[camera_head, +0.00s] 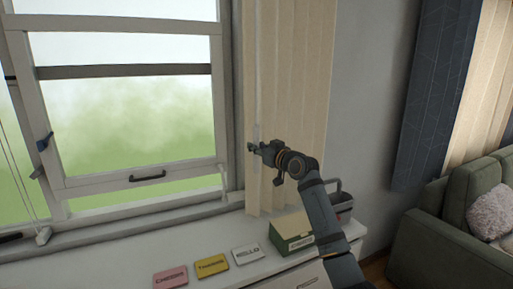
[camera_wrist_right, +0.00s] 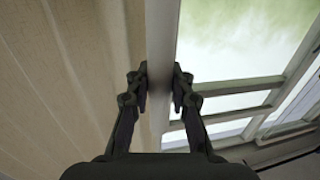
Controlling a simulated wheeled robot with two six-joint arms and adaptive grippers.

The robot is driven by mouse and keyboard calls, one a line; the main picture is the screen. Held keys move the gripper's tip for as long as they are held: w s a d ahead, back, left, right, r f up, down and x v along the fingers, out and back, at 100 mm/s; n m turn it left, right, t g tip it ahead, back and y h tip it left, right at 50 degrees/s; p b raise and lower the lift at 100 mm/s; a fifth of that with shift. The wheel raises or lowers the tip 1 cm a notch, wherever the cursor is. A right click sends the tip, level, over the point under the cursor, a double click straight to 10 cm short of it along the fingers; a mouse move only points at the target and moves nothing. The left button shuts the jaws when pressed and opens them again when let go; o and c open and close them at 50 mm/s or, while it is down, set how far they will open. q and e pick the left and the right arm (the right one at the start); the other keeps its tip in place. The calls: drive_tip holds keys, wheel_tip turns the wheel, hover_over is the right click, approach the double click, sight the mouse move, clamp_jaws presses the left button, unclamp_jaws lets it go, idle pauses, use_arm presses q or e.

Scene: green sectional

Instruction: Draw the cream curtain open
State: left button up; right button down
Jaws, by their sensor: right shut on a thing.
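The cream curtain (camera_head: 290,75) hangs in vertical folds at the right side of the window, bunched against the wall. The window glass is uncovered. My right gripper (camera_head: 250,147) is at the curtain's left edge, about two thirds of the way down. In the right wrist view the fingers of my right gripper (camera_wrist_right: 160,88) are shut on the curtain's pale edge strip, one finger on each side, with the curtain's folds (camera_wrist_right: 60,70) filling the left. My left gripper is not in view.
The window (camera_head: 125,120) stands left of the curtain. Below, a white sill top (camera_head: 215,235) holds red, yellow and white cards, a green-and-cream box (camera_head: 290,232) and a grey caddy (camera_head: 343,205). A green sofa (camera_head: 440,250) and dark curtain (camera_head: 435,90) are at right.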

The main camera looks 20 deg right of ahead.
drive_tip(key=shift+d+f, duration=0.25)
drive_tip(key=shift+d, duration=0.05)
drive_tip(key=c, duration=1.5)
unclamp_jaws()
drive_tip(key=shift+c, duration=0.2)
drive_tip(key=o, duration=0.4)
drive_tip(key=shift+d+r, duration=0.1)
drive_tip(key=shift+d, duration=0.25)
drive_tip(key=shift+a+r, duration=0.1)
drive_tip(key=shift+a, duration=0.05)
drive_tip(key=shift+s, duration=0.3)
drive_tip(key=shift+v, duration=5.75)
